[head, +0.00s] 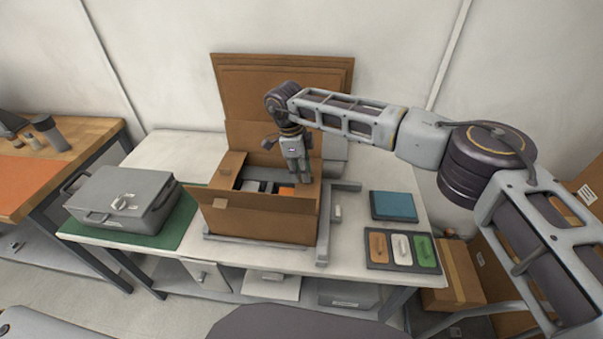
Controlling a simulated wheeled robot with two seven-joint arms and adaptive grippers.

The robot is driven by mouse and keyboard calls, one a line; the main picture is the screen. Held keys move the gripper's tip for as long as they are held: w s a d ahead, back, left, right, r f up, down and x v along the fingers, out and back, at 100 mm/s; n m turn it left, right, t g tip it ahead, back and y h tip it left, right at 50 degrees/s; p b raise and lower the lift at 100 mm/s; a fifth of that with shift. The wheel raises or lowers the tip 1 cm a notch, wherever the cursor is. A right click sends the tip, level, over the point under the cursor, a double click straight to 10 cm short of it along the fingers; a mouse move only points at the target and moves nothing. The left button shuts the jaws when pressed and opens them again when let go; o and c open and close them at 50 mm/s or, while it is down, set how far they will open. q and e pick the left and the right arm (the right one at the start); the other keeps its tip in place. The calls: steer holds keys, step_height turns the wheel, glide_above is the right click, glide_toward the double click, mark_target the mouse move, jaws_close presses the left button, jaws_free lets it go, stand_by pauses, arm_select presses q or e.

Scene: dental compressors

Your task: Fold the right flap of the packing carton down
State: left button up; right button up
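The packing carton (262,219) stands on the white table in a grey frame. Its front flap (258,200) and back flap (245,134) stand up, and its left flap (232,165) is raised at a tilt. Inside I see dark and grey contents and an orange item (286,191). My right gripper (305,180) points down over the carton's right side, where the right flap is. It covers much of that side, so I cannot tell the flap's exact angle, whether the fingers touch it, or whether they are open. My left gripper is not in view.
A grey metal case (122,200) sits on a green mat (172,233) left of the carton. A blue box (393,206) and a tray (402,267) with orange, white and green items lie to the right. Brown panels (286,70) stand behind.

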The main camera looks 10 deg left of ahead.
step_height(320, 180, up, 11)
steer(key=a, duration=0.2)
stand_by(0.4)
arm_select(q)
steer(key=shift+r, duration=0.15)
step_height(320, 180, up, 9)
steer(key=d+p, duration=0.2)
steer(key=p, duration=0.7)
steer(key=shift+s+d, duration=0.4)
arm_select(e)
step_height(320, 180, up, 9)
